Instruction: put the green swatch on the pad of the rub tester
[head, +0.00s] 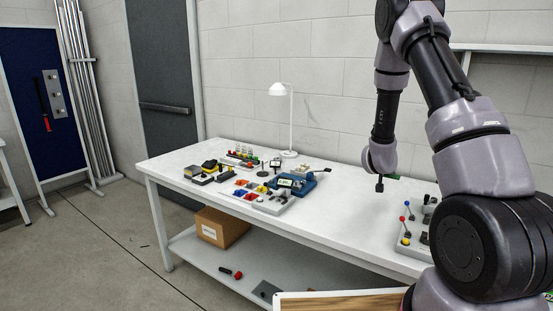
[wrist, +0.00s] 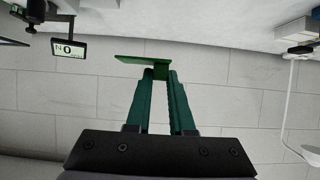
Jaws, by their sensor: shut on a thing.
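The green swatch (wrist: 143,63) is a thin flat piece gripped at the fingertips of my gripper (wrist: 160,75) in the wrist view. In the head view a small green sliver (head: 393,178) shows beside my gripper (head: 381,184), which is above the right part of the white table. The swatch is in the air, apart from the table. A blue device with a small lit screen (head: 287,183) stands mid-table, left of my gripper. I cannot tell for sure whether it is the rub tester, and no pad is clearly visible.
The white table (head: 340,207) is clear between the blue device and a grey tray with knobbed levers (head: 408,232). A white lamp (head: 291,115) stands at the back. A display reading 0 N (wrist: 68,48) shows in the wrist view. Small items crowd the table's left half.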

